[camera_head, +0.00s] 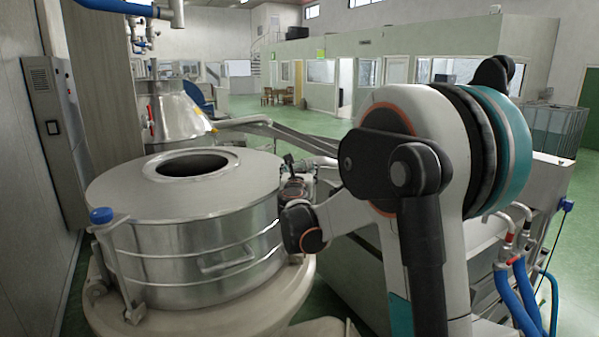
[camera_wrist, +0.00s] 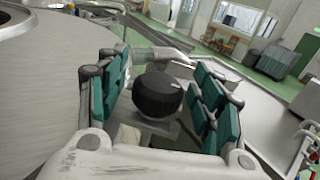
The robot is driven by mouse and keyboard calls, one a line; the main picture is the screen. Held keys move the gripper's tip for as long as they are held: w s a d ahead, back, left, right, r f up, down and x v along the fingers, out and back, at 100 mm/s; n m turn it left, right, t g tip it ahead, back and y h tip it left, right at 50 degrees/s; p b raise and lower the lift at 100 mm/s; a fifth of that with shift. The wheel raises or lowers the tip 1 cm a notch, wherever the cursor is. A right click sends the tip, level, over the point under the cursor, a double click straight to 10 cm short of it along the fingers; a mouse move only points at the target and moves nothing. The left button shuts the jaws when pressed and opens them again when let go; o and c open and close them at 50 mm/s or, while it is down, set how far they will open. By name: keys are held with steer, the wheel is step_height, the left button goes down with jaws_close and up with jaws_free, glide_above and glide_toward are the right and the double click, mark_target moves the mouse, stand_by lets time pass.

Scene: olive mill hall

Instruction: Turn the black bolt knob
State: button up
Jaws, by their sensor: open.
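The black bolt knob (camera_wrist: 157,95) is a round, dark knob with a small light mark on its top, seen in the wrist view. My gripper (camera_wrist: 163,88) is open, with one teal-padded finger left of the knob and the other right of it. The knob lies between the fingers with gaps showing on both sides; I cannot tell the exact depth. In the head view my arm reaches to the right rim of the round steel vessel (camera_head: 135,205), and the knob is not discernible there behind my arm.
A blue knob (camera_head: 101,215) sits on a clamp at the vessel's left side. A steel cone-shaped vessel (camera_head: 178,118) stands behind. A grey control cabinet (camera_head: 52,110) is at the left wall. Blue hoses (camera_head: 527,290) hang at the right. Green floor is open farther back.

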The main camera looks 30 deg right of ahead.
steer(key=shift+c, duration=0.2)
steer(key=c, duration=1)
steer(key=shift+c, duration=0.2)
